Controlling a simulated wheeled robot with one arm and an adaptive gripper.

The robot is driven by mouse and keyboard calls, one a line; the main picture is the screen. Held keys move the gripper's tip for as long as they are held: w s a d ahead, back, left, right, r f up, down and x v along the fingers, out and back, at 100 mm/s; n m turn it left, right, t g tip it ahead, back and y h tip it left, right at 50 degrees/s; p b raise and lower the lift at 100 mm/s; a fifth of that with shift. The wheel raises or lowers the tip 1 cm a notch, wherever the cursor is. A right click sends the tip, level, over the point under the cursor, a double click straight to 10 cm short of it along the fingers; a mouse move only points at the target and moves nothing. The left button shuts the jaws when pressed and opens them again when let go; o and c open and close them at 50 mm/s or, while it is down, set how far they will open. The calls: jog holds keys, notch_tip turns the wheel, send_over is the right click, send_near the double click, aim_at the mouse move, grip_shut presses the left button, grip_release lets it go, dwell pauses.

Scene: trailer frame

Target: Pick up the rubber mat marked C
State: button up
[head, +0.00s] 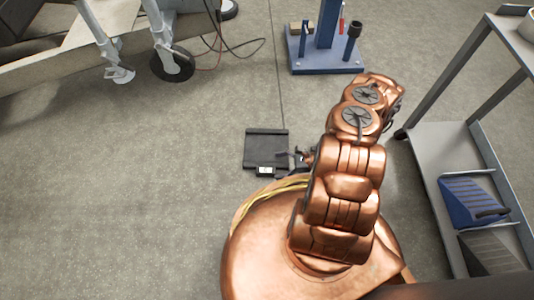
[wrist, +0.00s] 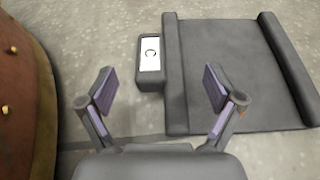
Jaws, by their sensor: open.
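The rubber mat (head: 266,147) is a dark grey, flat, nearly square piece lying on the concrete floor in front of my base. It also shows in the wrist view (wrist: 230,70), with raised ridges along two opposite sides. A small block with a white label reading C (wrist: 150,54) sticks out from its left side there. My gripper (wrist: 160,90) is open and empty, with its fingers apart above the floor and the labelled block between and beyond them. In the head view my gripper (head: 299,158) is at the mat's right edge, partly hidden by my arm.
A grey shelf cart (head: 437,165) with a blue ridged item (head: 474,200) stands at the right. A blue stand base (head: 325,62) is at the back. A trailer frame (head: 60,65) with a jack wheel (head: 172,66) is at the upper left. The floor at left is clear.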

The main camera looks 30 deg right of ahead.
aim_at(273, 168)
jog(key=shift+w+a+f+b, duration=0.3)
jog(key=shift+a+f+b, duration=0.25)
jog(key=shift+a, duration=0.1)
jog(key=shift+w+a+f+b, duration=0.25)
jog(key=shift+a+f+b, duration=0.25)
jog(key=shift+a, duration=0.1)
jog(key=shift+w+a+f, duration=0.1)
jog(key=shift+w+a, duration=0.2)
jog(key=shift+a, duration=0.2)
jog(key=c, duration=1.7)
